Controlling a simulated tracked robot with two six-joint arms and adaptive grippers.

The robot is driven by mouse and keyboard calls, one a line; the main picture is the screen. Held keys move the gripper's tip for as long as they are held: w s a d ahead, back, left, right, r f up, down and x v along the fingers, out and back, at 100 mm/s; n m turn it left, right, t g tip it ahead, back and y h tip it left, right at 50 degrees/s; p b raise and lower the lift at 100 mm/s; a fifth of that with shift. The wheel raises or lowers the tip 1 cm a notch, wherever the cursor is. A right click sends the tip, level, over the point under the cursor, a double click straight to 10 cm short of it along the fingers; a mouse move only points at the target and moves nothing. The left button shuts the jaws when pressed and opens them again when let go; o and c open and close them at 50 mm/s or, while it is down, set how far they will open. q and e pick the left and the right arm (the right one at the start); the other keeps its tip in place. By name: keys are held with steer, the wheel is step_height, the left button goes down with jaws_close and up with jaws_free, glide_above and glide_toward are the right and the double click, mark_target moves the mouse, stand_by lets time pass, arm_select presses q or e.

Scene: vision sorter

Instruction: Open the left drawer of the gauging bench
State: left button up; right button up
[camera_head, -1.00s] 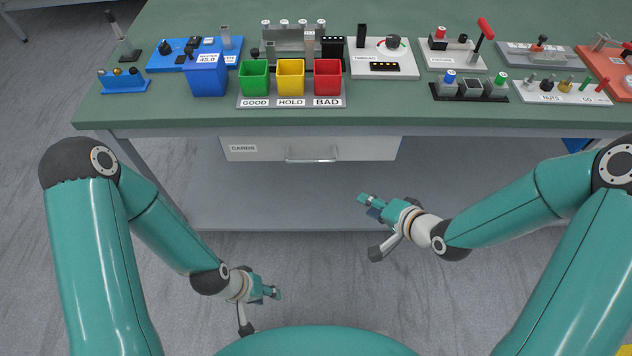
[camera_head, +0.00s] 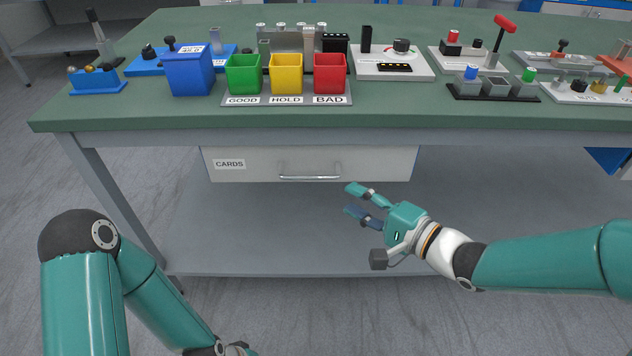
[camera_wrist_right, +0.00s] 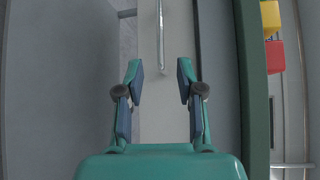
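The left drawer (camera_head: 258,166) is a pale grey front labelled CARDS under the green-topped bench (camera_head: 140,115). It looks shut, and its horizontal metal bar handle (camera_head: 310,178) is on the front. My right gripper (camera_head: 354,200) is open and empty, just right of and slightly below the handle in the head view. In the right wrist view the handle (camera_wrist_right: 160,45) lies ahead, between the lines of the two open fingers (camera_wrist_right: 160,80), and is apart from them.
Green, yellow and red bins (camera_head: 286,73) and a blue bin (camera_head: 188,74) stand on the bench near its front edge. A grey lower shelf (camera_head: 270,240) lies below the drawer. A bench leg (camera_head: 110,200) stands at left.

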mark_target(312, 178)
steer(key=b+x, duration=0.3)
steer(key=x, duration=0.8)
steer(key=shift+a+f, duration=0.1)
steer(key=shift+f, duration=0.05)
steer(key=shift+w+a, duration=0.3)
steer(key=shift+w, duration=0.1)
jaws_close()
